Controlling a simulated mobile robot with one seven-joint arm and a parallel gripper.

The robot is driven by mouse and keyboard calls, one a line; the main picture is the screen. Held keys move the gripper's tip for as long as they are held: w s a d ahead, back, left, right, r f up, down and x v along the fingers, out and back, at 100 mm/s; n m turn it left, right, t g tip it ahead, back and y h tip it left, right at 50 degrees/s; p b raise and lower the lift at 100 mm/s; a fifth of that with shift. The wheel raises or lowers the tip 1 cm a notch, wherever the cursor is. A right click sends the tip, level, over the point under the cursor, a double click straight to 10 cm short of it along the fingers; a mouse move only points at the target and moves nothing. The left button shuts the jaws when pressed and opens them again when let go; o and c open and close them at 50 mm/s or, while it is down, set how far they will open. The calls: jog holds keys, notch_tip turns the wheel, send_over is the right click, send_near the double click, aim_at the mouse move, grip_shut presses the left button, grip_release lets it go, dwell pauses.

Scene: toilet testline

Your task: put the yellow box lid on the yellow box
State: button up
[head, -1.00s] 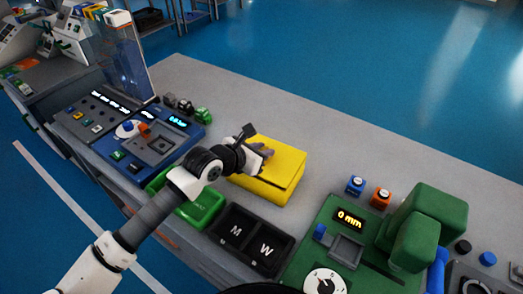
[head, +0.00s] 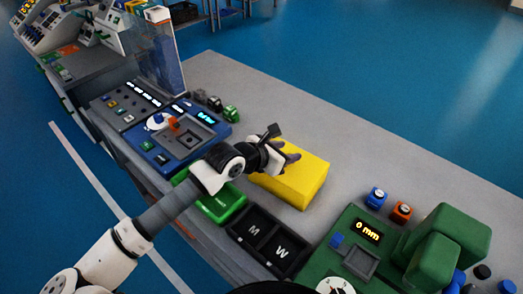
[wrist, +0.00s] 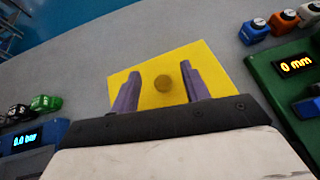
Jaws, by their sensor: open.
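The yellow box (head: 303,186) stands on the grey table and looks like one closed yellow block in the head view. Its top is a flat yellow face, which I take for the yellow box lid (wrist: 207,62); a round darker yellow knob (wrist: 163,84) sits near its middle in the wrist view. No gap between lid and box shows, though my arm hides part of the near left side. My gripper (wrist: 160,75) is open over the top, one finger on each side of the knob and apart from it. It also shows in the head view (head: 291,155).
A green tray (head: 222,206) and black M and W bins (head: 268,241) are in front of the box. A blue panel (head: 178,140) stands left. A green device (head: 440,250) and small blue (head: 377,196) and orange (head: 401,211) blocks are right. The table behind is clear.

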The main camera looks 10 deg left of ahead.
jog(key=b+v, duration=0.3)
jog(key=v, duration=0.8)
jog(key=shift+f, duration=0.2)
jog(key=shift+s, duration=0.1)
